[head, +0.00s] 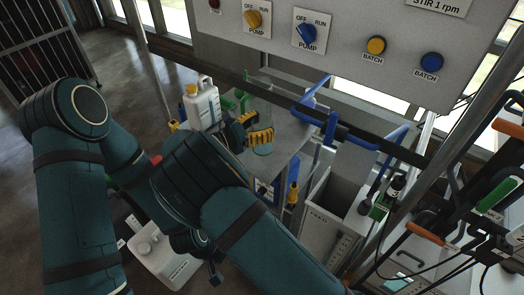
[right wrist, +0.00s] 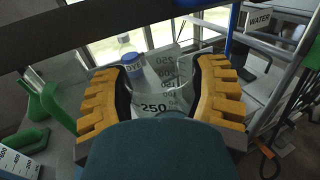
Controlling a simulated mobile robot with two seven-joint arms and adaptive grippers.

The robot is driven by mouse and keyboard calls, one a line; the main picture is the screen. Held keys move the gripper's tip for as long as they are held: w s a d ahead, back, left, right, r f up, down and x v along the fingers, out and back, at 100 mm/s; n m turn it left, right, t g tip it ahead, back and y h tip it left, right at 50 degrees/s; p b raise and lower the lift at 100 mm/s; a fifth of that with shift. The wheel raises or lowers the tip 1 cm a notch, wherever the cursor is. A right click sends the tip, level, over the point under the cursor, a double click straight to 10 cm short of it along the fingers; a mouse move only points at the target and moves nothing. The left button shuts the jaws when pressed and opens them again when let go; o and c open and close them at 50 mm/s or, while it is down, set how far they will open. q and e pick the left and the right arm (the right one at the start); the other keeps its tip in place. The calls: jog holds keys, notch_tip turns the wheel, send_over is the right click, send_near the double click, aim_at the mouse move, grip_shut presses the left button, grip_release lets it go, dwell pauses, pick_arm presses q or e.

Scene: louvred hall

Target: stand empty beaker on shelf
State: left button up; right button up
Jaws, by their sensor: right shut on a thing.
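A clear glass beaker (head: 262,106) is upright between the yellow fingers of my right gripper (head: 252,134). In the right wrist view the beaker (right wrist: 160,92) shows dark volume marks, including 250, and looks empty. The right gripper (right wrist: 160,100) is shut on it, with one finger on each side. The beaker is over a grey shelf-like surface (head: 287,135); I cannot tell whether its base touches it.
A white jug (head: 203,105) stands left of the beaker, with green items (head: 229,102) between them. Blue bent handles (head: 330,125) are close on the right. A control panel (head: 340,45) overhangs behind. A blue-labelled bottle (right wrist: 130,62) shows behind the beaker.

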aim_at(254, 148)
pick_arm(q)
jog(key=shift+w+f+b, duration=0.2)
jog(key=shift+f+b, duration=0.45)
jog(key=shift+f, duration=0.2)
pick_arm(e)
notch_tip(254, 148, down, 8)
jog(key=shift+r, duration=0.2)
jog(key=shift+f, duration=0.1)
jog(key=o, duration=1.1)
jog(key=shift+c, duration=0.2)
